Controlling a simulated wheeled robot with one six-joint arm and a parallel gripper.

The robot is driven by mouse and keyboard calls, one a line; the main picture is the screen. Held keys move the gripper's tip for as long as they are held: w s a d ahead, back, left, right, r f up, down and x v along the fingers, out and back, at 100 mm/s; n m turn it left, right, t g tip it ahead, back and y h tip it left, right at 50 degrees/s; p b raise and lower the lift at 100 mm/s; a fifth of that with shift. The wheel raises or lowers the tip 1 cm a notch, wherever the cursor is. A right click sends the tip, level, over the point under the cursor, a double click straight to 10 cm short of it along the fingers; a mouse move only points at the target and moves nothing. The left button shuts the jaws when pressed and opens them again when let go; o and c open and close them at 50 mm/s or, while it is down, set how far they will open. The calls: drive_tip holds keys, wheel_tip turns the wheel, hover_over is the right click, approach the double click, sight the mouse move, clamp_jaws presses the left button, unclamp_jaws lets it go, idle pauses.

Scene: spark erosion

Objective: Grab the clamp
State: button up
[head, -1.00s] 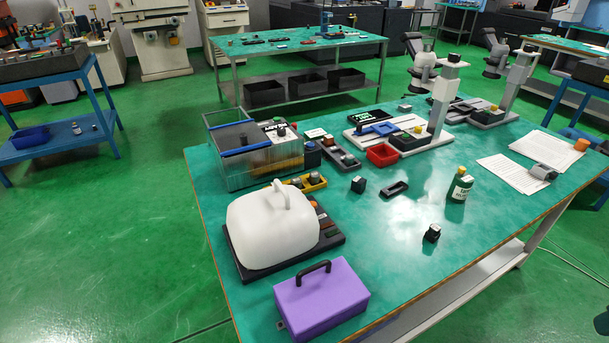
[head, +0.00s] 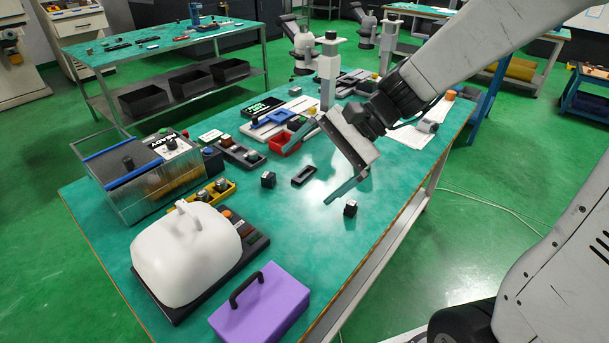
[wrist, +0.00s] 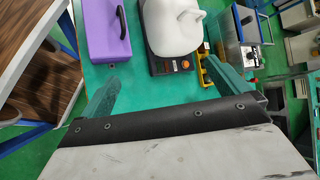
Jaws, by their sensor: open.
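My gripper (head: 308,172) is open and empty above the green table (head: 235,235), with its two teal fingers spread apart. It also shows in the wrist view (wrist: 162,72), with nothing between the fingers. I cannot tell for sure which thing is the clamp. Two small dark blocks, one left of the gripper (head: 268,180) and one just below it (head: 350,208), stand on the table. A grey rounded piece (head: 428,126) lies on the papers, partly behind my arm. The green bottle is hidden behind the gripper.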

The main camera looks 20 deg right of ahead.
drive_tip(key=w+f+m+t+y, duration=0.2)
drive_tip(key=w+f+m, duration=0.25)
drive_tip(key=w, duration=0.35)
drive_tip(key=m+t+h, duration=0.3)
drive_tip(key=m+t, duration=0.5)
drive_tip(key=m, duration=0.7)
approach(303, 173)
drive_tip(key=shift+s+a, duration=0.2)
drive_tip(key=shift+s, duration=0.2)
drive_tip(key=shift+w+a+f+h, duration=0.15)
drive_tip(key=shift+w+f+h, duration=0.05)
drive_tip(key=shift+w+h, duration=0.1)
drive_tip(key=x, duration=0.7)
drive_tip(key=shift+w+r, duration=0.15)
drive_tip(key=shift+r, duration=0.2)
drive_tip(key=c, duration=1)
